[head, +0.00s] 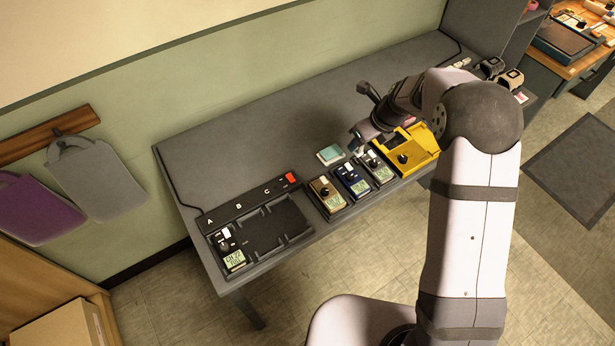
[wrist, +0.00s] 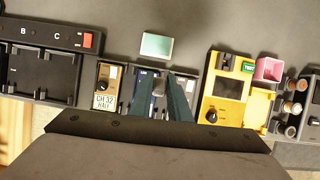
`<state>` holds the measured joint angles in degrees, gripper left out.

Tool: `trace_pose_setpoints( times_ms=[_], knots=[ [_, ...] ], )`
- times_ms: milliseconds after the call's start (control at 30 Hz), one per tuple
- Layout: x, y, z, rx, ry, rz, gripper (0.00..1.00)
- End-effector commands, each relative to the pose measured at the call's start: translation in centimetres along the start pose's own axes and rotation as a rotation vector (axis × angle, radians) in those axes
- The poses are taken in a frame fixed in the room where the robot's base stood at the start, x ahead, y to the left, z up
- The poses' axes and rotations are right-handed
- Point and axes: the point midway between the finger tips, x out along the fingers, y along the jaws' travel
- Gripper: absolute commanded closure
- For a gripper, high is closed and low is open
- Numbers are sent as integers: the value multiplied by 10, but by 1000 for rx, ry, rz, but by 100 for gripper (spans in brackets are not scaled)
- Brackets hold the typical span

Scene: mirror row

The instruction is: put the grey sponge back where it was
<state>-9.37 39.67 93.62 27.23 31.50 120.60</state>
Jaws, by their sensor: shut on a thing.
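I cannot make out a grey sponge in either view. A flat pale teal block (head: 330,154), sponge-like in shape, lies on the grey bench behind the handsets and also shows in the wrist view (wrist: 157,45). My gripper (wrist: 158,82) points down over the row, around the blue handset (head: 352,182) and the grey handset (head: 378,171). Its fingers are shut on a small grey thing (wrist: 158,88), mostly hidden between them. I cannot tell whether this thing is part of a handset or loose. In the head view my wrist partly covers this spot.
A tan handset (head: 326,194) stands left of the blue one. A black charging tray (head: 268,228) marked A, B, C holds one handset at A; its other places are empty. A yellow case (head: 412,150) stands to the right. The bench's back is mostly clear.

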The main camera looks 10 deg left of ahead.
Motion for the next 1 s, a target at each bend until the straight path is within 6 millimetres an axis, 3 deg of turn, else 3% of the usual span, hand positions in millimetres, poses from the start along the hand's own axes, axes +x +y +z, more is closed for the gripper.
trace_pose_setpoints(
  times_ms=[33,400,700,1000],
  knots=[
    [17,7,6,-12,-5,1,100],
    [43,58,57,-19,-9,7,100],
    [49,93,80,12,-10,-2,100],
    [46,106,88,38,-9,-11,100]
  ],
)
